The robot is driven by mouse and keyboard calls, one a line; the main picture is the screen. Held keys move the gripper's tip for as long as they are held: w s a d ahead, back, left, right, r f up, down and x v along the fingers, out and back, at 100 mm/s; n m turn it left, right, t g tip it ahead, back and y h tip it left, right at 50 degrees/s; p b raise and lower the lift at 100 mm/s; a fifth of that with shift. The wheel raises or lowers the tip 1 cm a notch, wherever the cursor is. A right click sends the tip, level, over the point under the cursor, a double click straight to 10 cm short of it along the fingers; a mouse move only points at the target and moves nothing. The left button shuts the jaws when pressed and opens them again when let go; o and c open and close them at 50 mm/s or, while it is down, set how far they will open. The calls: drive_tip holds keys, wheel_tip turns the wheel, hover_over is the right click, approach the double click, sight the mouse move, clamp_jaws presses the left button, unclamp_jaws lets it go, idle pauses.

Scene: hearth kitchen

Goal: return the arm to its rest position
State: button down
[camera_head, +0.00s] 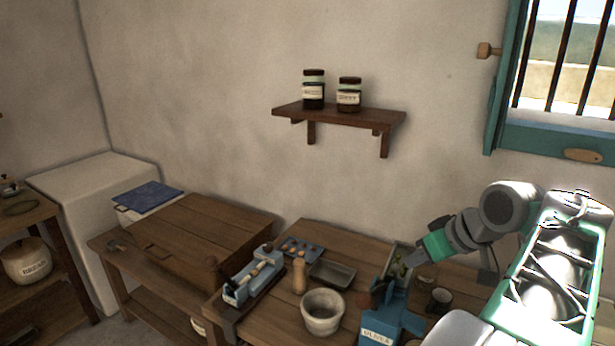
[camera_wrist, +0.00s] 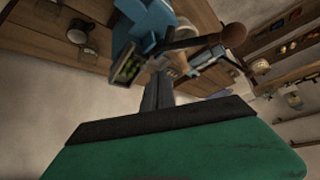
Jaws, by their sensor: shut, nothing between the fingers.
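My arm comes in from the right in the head view, a grey and green arm reaching left above the table. My gripper (camera_head: 412,259) is at its end, small and dark, near the top of a blue container (camera_head: 380,322) and a tray with green things (camera_head: 398,262). In the wrist view my gripper (camera_wrist: 158,92) shows as dark fingers held together, with nothing between them. The blue container (camera_wrist: 140,25) and the green things (camera_wrist: 128,68) lie beyond the fingertips. Whether the fingers touch anything is hard to tell.
The wooden table (camera_head: 268,322) also holds a stone mortar (camera_head: 322,312), a metal tray (camera_head: 332,273), a blue tool rack (camera_head: 250,282) and a dark mug (camera_head: 440,299). A wall shelf (camera_head: 340,116) with two jars is above. A window (camera_head: 560,75) is at the upper right.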

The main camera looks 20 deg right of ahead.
drive_tip(key=shift+g, duration=0.4)
drive_tip(key=w+a, duration=0.1)
drive_tip(key=a, duration=0.1)
drive_tip(key=w+a+f, duration=0.1)
drive_tip(key=a, duration=0.1)
drive_tip(key=w+a+f, duration=0.1)
drive_tip(key=a, duration=0.2)
drive_tip(key=shift+w, duration=0.2)
drive_tip(key=a+f+g, duration=0.1)
drive_tip(key=a+f, duration=0.3)
drive_tip(key=a, duration=0.6)
drive_tip(key=s+a+f+g+h, duration=0.1)
drive_tip(key=s+a+f+g, duration=0.1)
drive_tip(key=s+a+f, duration=0.5)
drive_tip(key=a+f, duration=0.1)
drive_tip(key=a, duration=0.2)
drive_tip(key=shift+s+f+m, duration=0.25)
drive_tip(key=shift+f+m, duration=0.05)
drive_tip(key=shift+f, duration=0.1)
drive_tip(key=shift+a, duration=0.1)
